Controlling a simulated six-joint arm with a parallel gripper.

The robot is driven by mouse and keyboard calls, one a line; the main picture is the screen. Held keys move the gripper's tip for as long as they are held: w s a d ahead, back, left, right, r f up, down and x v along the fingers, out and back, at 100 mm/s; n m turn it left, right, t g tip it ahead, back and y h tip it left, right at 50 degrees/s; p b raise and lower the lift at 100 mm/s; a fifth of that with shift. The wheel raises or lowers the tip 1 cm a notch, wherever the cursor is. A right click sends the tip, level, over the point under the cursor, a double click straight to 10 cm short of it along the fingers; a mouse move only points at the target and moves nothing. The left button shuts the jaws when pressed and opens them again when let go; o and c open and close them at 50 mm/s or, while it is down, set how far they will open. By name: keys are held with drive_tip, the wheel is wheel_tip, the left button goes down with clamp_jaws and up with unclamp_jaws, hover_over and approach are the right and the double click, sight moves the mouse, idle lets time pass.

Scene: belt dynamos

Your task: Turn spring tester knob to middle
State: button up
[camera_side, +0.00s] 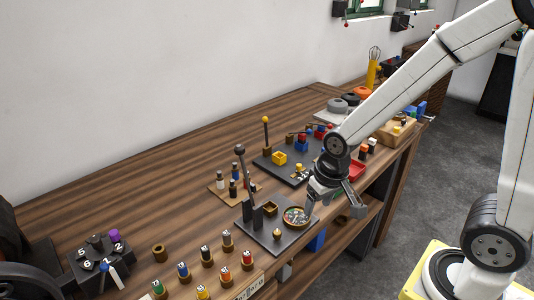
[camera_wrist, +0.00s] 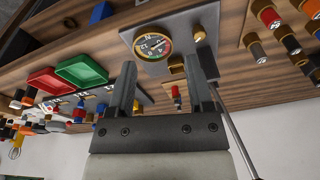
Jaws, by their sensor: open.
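The spring tester appears to be the dark grey plate (camera_side: 262,238) on the wooden bench, with a round dial gauge (camera_side: 296,216), a small brass knob (camera_side: 277,235) near its front edge and an upright lever with a dark ball top (camera_side: 239,149). In the wrist view the gauge (camera_wrist: 152,44) lies just beyond my fingertips, and the brass knob (camera_wrist: 199,34) is right of it. Which way the knob is turned cannot be told. My gripper (camera_side: 312,200) is open and empty beside the gauge; its fingers also show in the wrist view (camera_wrist: 165,62), apart from the knob.
Another plate with a yellow block (camera_side: 279,158) lies farther back. Red (camera_wrist: 55,80) and green (camera_wrist: 82,70) trays lie left in the wrist view.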

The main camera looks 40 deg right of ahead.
sight(277, 232)
drive_tip(key=shift+w+a+f+m+g, duration=0.4)
drive_tip(key=shift+w+a+m, duration=0.5)
drive_tip(key=shift+w+m, duration=0.3)
drive_tip(key=shift+w+a+f+m+g, duration=0.25)
drive_tip(key=shift+w+a+f+m, duration=0.25)
drive_tip(key=shift+w+a+m, duration=0.6)
drive_tip(key=shift+w+a+f+m+g, duration=0.4)
drive_tip(key=shift+w+a+m, duration=0.3)
drive_tip(key=shift+w+m, duration=0.65)
drive_tip(key=shift+f, duration=0.15)
drive_tip(key=shift+f, duration=3.85)
clamp_jaws()
